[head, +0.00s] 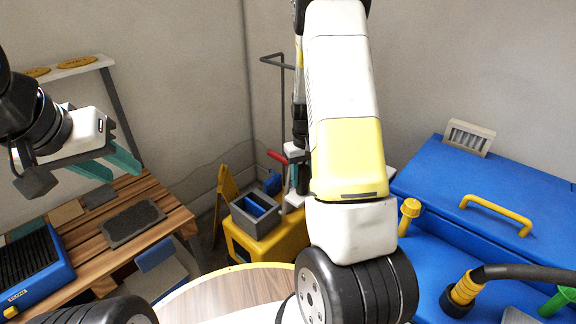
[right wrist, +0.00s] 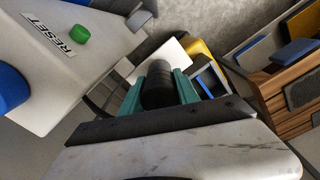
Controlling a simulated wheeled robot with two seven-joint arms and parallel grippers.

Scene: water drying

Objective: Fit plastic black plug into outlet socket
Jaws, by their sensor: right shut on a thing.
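The black plug (right wrist: 157,84) is a dark ribbed cylinder in the right wrist view. My right gripper (right wrist: 158,92) is shut on it, with a teal finger on each side. In the head view my right arm hides most of that gripper and the plug. My left gripper (head: 105,158) is at the upper left of the head view, empty, with its teal fingers apart, above a wooden pallet table. I cannot make out the outlet socket in either view. A pale panel with a RESET label (right wrist: 52,34) and a green button (right wrist: 79,33) fills the upper left of the right wrist view.
A blue chest (head: 420,170) with a yellow handle stands at the right. A black hose with a yellow end (head: 463,291) lies there. The pallet table (head: 178,208) holds dark mats at the left. A yellow stand (head: 272,243) with a grey bin (head: 243,222) is in the corner.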

